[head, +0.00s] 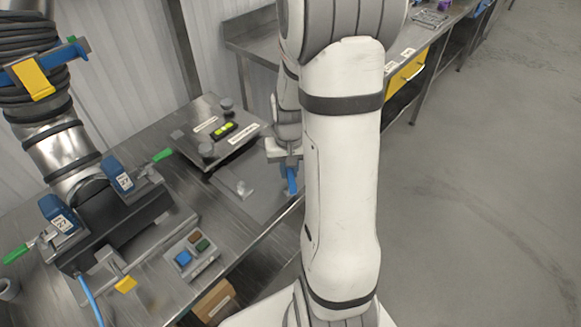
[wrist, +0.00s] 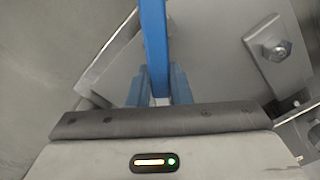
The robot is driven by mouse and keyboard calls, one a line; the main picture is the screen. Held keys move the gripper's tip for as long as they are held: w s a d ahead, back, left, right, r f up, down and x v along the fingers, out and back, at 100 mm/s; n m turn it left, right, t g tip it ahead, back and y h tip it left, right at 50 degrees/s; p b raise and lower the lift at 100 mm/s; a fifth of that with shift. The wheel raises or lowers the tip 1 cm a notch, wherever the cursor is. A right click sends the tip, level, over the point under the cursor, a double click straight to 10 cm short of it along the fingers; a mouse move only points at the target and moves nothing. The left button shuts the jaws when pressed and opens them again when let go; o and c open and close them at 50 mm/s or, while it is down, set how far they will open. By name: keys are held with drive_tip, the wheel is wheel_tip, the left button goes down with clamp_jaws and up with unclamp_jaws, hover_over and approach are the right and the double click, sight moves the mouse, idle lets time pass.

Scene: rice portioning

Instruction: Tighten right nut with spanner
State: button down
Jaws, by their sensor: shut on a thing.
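My gripper (head: 289,163) is shut on a blue spanner (head: 292,181), near the front edge of the steel bench. In the wrist view the spanner (wrist: 154,40) runs up out of the picture from between my blue fingers (wrist: 159,82), so its far end is hidden. A metal hex nut (wrist: 278,50) on a grey plate shows at the upper right of the wrist view, apart from the spanner. A small pale fitting (head: 243,189) stands on the bench left of my gripper. I cannot tell whether it is that nut.
A plate with round knobs and a green-yellow level (head: 223,130) lies behind on the bench. A dark clamp fixture (head: 115,222) with blue blocks holds a steel pipe (head: 62,150) at left. Open floor lies to the right.

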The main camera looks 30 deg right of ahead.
drive_tip(key=shift+f, duration=0.15)
drive_tip(key=shift+a, duration=0.1)
idle(0.3)
drive_tip(key=shift+w+a+m, duration=0.35)
drive_tip(key=shift+a+m, duration=0.25)
drive_tip(key=shift+m, duration=0.3)
drive_tip(key=shift+w+a+m, duration=0.4)
drive_tip(key=shift+a+m, duration=0.2)
drive_tip(key=shift+m, duration=0.3)
drive_tip(key=shift+b, duration=0.3)
